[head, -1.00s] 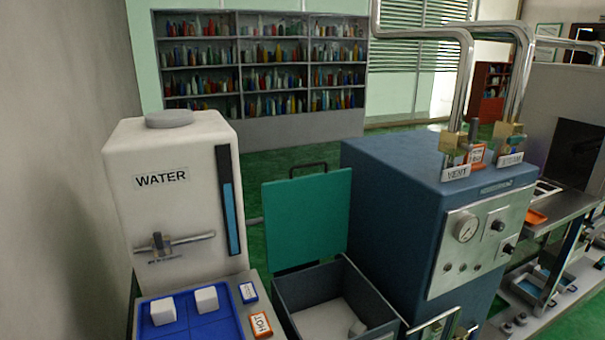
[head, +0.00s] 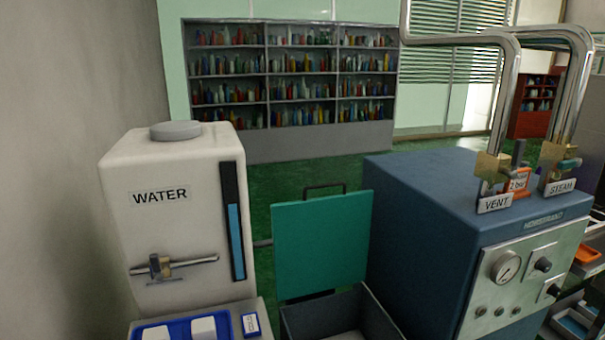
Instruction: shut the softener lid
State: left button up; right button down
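The softener lid (head: 322,243) is a flat teal panel with a dark handle (head: 325,189) on its top edge. It stands upright, open, behind a dark grey bin (head: 371,312). The bin's top is uncovered, and only its upper part shows at the bottom edge of the head view. Neither of my grippers shows in the head view.
A white water tank (head: 165,235) stands left of the lid, with a blue tray (head: 141,331) in front. A blue boiler cabinet (head: 410,240) with a gauge panel and pipes stands close on the right. Shelves of bottles (head: 290,145) line the back wall.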

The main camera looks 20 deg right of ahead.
aim_at(320, 245)
jog(key=i+l, duration=0.15)
jog(key=l, duration=0.2)
jog(key=i+z, duration=0.1)
jog(key=z, duration=0.85)
